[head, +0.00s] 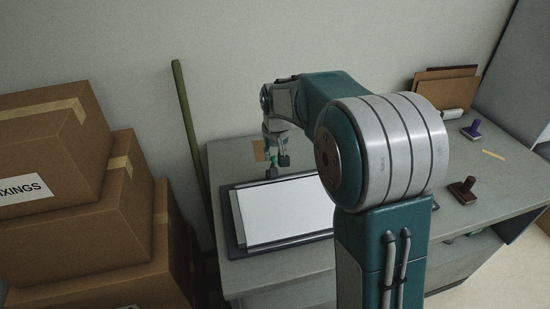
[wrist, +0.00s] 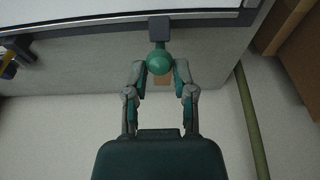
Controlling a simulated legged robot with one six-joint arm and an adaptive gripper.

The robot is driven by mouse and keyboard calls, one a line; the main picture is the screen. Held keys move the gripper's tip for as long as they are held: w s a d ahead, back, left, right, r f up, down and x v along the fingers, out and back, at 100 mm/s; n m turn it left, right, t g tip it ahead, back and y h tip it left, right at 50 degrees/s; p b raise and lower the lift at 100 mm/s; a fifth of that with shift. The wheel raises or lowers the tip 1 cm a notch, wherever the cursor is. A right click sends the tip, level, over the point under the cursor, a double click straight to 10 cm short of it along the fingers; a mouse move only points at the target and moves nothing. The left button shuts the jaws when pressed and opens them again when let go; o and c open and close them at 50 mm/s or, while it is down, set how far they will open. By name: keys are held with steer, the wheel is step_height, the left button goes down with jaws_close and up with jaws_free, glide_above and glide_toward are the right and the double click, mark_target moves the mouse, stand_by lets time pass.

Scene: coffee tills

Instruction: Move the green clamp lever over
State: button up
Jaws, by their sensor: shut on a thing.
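The green clamp lever shows in the wrist view as a round green knob (wrist: 159,63) with a dark grey block (wrist: 159,27) just beyond it, at the edge of the white board (wrist: 90,14). My gripper (wrist: 160,69) has one finger on each side of the knob and is shut on it. In the head view my gripper (head: 275,142) points down at the back edge of the white board (head: 285,210), with a bit of green between its fingers. The lever is mostly hidden there by the fingers.
Cardboard boxes (head: 70,190) are stacked at the left. A green pole (head: 187,125) leans on the wall between them and the table (head: 225,155). Two stamps (head: 470,130) (head: 462,190) and brown folders (head: 440,90) are on the table's right side. My arm hides the table's middle.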

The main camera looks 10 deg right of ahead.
steer(key=shift+r, duration=0.1)
steer(key=shift+w+r, duration=0.2)
steer(key=shift+w, duration=0.4)
steer(key=shift+w+r, duration=0.2)
steer(key=shift+w, duration=0.35)
jaws_close()
steer(key=shift+w, duration=0.3)
steer(key=shift+r, duration=0.1)
steer(key=w, duration=0.2)
steer(key=shift+w+r, duration=0.3)
steer(key=shift+w, duration=0.1)
steer(key=shift+o, duration=2.2)
jaws_free()
